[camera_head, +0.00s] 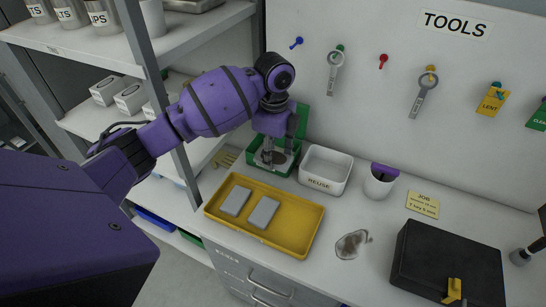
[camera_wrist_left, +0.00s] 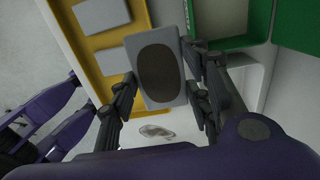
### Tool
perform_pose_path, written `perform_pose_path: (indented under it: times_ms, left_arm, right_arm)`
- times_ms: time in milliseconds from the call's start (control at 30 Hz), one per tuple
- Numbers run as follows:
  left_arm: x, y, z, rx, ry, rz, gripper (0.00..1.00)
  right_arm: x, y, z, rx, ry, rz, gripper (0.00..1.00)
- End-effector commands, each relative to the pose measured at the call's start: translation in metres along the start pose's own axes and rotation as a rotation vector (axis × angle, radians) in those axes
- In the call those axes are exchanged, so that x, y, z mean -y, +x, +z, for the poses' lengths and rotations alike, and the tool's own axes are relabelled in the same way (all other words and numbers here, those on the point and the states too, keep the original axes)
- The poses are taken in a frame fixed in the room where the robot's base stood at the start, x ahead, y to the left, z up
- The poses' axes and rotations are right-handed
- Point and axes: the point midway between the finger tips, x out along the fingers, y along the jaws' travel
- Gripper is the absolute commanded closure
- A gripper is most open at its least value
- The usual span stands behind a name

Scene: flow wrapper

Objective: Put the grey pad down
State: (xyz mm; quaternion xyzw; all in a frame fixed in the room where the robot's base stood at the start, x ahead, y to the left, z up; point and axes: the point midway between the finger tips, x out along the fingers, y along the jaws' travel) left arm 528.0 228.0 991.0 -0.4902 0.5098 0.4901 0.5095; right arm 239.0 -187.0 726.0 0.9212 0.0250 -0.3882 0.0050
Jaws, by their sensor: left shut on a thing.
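My left gripper (camera_head: 272,150) is at the back of the counter, above or in front of the open green box (camera_head: 283,167). In the left wrist view, the left gripper (camera_wrist_left: 161,70) is shut on a grey pad (camera_wrist_left: 178,40) with a dark oval patch on its face. The pad is held by its two long sides. Two plain grey pads (camera_head: 235,201) (camera_head: 263,212) lie flat in the yellow tray (camera_head: 312,222), which also shows in the left wrist view (camera_wrist_left: 92,44). In the head view the held pad is mostly hidden by the gripper.
A white REUSE bin (camera_head: 325,183) stands right of the green box. Further right are a white cup (camera_head: 379,186) and a black case (camera_head: 447,264). A grey smudged rag or stain (camera_head: 352,244) lies in front. Shelving (camera_head: 160,60) stands left. Counter between tray and case is mostly free.

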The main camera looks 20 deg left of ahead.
Motion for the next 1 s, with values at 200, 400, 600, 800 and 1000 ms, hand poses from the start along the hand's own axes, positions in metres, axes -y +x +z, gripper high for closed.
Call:
perform_pose_path:
  times_ms: [200,400,600,800,1000]
  left_arm:
    - [0.04,0.024,0.02,-0.001,-0.014,0.005,0.69]
    - [0.082,0.051,0.04,-0.001,-0.011,0.009,0.69]
    - [0.107,0.085,0.052,0.0,-0.008,0.006,0.69]
    - [0.119,0.095,0.057,0.0,-0.006,0.0,0.69]
    - [0.123,0.116,0.059,0.0,-0.005,0.002,0.69]
  right_arm:
    - [-0.001,0.0,0.012,0.017,0.003,0.003,0.6]
    - [-0.008,0.0,0.024,0.03,0.005,0.017,0.6]
    - [-0.01,0.003,0.031,0.037,0.006,0.022,0.6]
    - [-0.009,0.007,0.03,0.033,0.007,0.022,0.6]
    - [-0.008,0.01,0.028,0.026,0.008,0.022,0.6]
